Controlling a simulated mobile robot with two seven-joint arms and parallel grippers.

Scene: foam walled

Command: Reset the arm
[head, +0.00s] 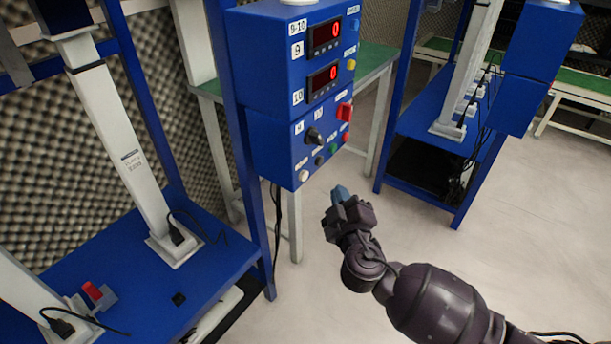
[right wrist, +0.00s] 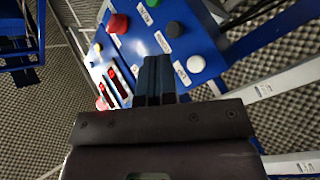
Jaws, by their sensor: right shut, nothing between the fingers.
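My right arm comes in from the lower right in the head view. Its gripper (head: 341,194) is shut with nothing between its fingers, in the air just below and right of the blue control box (head: 268,100). In the right wrist view the closed dark fingers (right wrist: 156,80) point toward the box's panel, with a white button (right wrist: 195,64) to their right and a red button (right wrist: 118,23) to their upper left. I cannot tell the exact gap to the panel, but no contact shows. My left gripper is not in view.
The box carries two red displays (head: 324,36), a black knob (head: 314,136) and a red switch (head: 344,112). A blue bench (head: 215,250) with white columns stands at left. Another blue rack (head: 440,150) stands behind at right. The pale floor (head: 530,230) at right is clear.

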